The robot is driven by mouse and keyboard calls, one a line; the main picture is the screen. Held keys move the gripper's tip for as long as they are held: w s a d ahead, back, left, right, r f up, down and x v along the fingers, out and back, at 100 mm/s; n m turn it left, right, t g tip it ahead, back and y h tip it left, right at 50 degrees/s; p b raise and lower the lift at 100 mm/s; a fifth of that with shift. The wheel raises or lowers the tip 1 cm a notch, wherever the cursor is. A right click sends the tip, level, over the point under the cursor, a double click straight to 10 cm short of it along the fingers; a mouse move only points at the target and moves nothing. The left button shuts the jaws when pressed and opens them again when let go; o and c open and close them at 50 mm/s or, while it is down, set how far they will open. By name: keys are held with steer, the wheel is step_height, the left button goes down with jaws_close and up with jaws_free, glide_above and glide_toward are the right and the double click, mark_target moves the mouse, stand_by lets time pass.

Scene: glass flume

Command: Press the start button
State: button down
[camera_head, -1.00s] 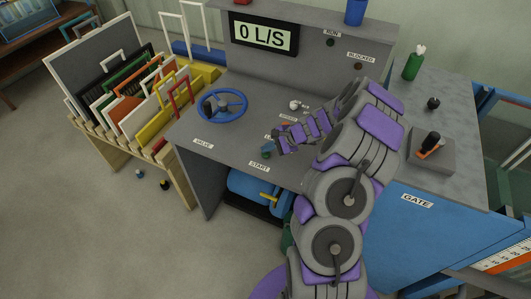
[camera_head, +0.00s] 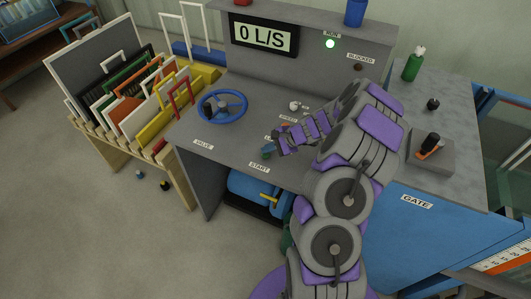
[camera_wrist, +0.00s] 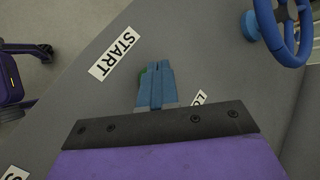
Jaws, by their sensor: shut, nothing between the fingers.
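The START label (camera_head: 259,167) lies near the front edge of the grey console, and it also shows in the wrist view (camera_wrist: 115,53). My gripper (camera_head: 267,153) is just behind that label, its blue fingers shut and empty, pointing down at the console. In the wrist view, a small green part, likely the start button (camera_wrist: 143,78), peeks out beside the fingertips (camera_wrist: 157,70). The fingers cover most of it, so I cannot tell whether they touch it. The lamp under the RUN label (camera_head: 330,43) glows green.
A blue valve handwheel (camera_head: 222,106) stands left of my gripper. The display (camera_head: 263,35) reads 0 L/S, and the BLOCKED lamp (camera_head: 358,67) is dark. A gate lever (camera_head: 431,143) and green bottle (camera_head: 413,64) are at right. A rack of framed panels stands left.

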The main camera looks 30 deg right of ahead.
mark_target(268, 154)
steer(key=shift+r+p, duration=0.35)
steer(key=shift+r, duration=0.3)
steer(key=shift+r, duration=0.1)
step_height(268, 154, up, 6)
steer(key=p, duration=0.4)
stand_by(0.4)
